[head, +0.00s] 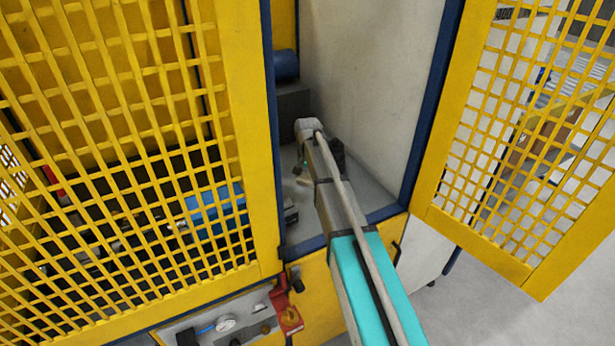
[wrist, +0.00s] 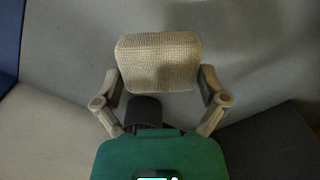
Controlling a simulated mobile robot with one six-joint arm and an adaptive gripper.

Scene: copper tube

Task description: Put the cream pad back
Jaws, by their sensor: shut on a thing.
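The cream pad (wrist: 158,62), a rounded block with a woven-looking surface, is between the two fingers of my gripper (wrist: 160,88) in the wrist view. My gripper is shut on it, one finger at each side of its lower part. The pad looks clear of the grey surface behind it, but I cannot tell the gap. In the head view my arm reaches through the open doorway into the yellow cabinet. My gripper there is small and partly hidden by my arm.
A yellow mesh door (head: 525,130) stands open on the right, and a yellow mesh panel (head: 120,150) covers the left. A blue-framed pale wall (head: 375,90) is close right of my arm. A dark block (head: 292,108) with a blue cylinder (head: 286,66) stands at the back.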

